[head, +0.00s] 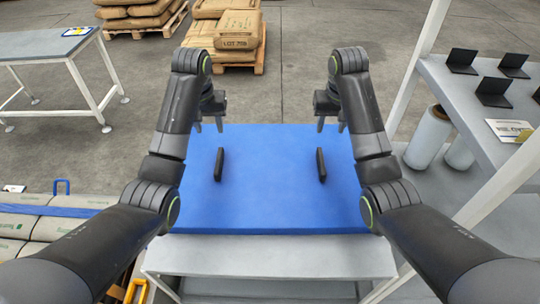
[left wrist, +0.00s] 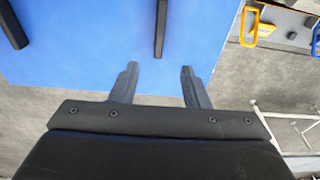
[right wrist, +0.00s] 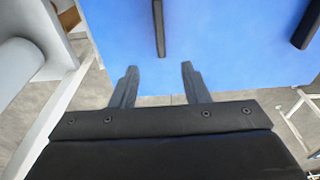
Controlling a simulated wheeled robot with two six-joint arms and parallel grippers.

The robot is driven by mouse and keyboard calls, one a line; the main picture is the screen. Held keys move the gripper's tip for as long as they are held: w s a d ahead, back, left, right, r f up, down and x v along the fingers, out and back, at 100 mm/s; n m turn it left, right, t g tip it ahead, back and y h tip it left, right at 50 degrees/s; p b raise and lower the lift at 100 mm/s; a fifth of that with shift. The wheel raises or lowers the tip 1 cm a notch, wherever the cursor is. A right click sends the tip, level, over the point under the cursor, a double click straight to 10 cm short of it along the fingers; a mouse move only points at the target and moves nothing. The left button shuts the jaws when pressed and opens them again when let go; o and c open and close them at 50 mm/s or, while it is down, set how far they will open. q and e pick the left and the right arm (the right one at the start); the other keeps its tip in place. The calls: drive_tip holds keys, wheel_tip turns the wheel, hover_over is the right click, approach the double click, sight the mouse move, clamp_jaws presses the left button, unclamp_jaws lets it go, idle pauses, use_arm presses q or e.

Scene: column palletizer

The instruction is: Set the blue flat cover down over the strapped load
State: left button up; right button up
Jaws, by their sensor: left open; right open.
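The blue flat cover (head: 270,190) lies on a light grey table (head: 270,256) in front of me, with two upright black handles, a left one (head: 219,164) and a right one (head: 321,164). My left gripper (head: 208,127) is open and empty at the cover's far left edge. My right gripper (head: 331,127) is open and empty at the far right edge. In the left wrist view one handle (left wrist: 161,28) lies beyond the fingers (left wrist: 156,85); the right wrist view shows the same for the other handle (right wrist: 158,28). The strapped load (head: 40,215), pale sacks with a blue strap, is at the lower left, partly cut off.
A white-framed shelf (head: 455,95) with black stands and pale rolls (head: 428,137) is close on the right. A grey table (head: 45,45) stands at the far left. Brown sacks on pallets (head: 230,67) are at the back. Open concrete floor lies between.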

sight(218, 160)
use_arm(q)
drive_tip(key=f, duration=0.5)
drive_tip(key=w+f, duration=0.1)
drive_tip(key=f, duration=0.5)
drive_tip(key=w+f, duration=0.1)
drive_tip(key=f, duration=0.4)
drive_tip(key=shift+f, duration=0.35)
use_arm(e)
drive_tip(key=f, duration=0.5)
drive_tip(key=w+f, duration=0.1)
drive_tip(key=f, duration=0.5)
drive_tip(key=w+f, duration=0.1)
drive_tip(key=f, duration=0.4)
drive_tip(key=shift+f, duration=0.35)
use_arm(q)
clamp_jaws()
use_arm(e)
clamp_jaws()
use_arm(q)
drive_tip(key=shift+r, duration=0.1)
use_arm(e)
drive_tip(key=shift+r, duration=0.1)
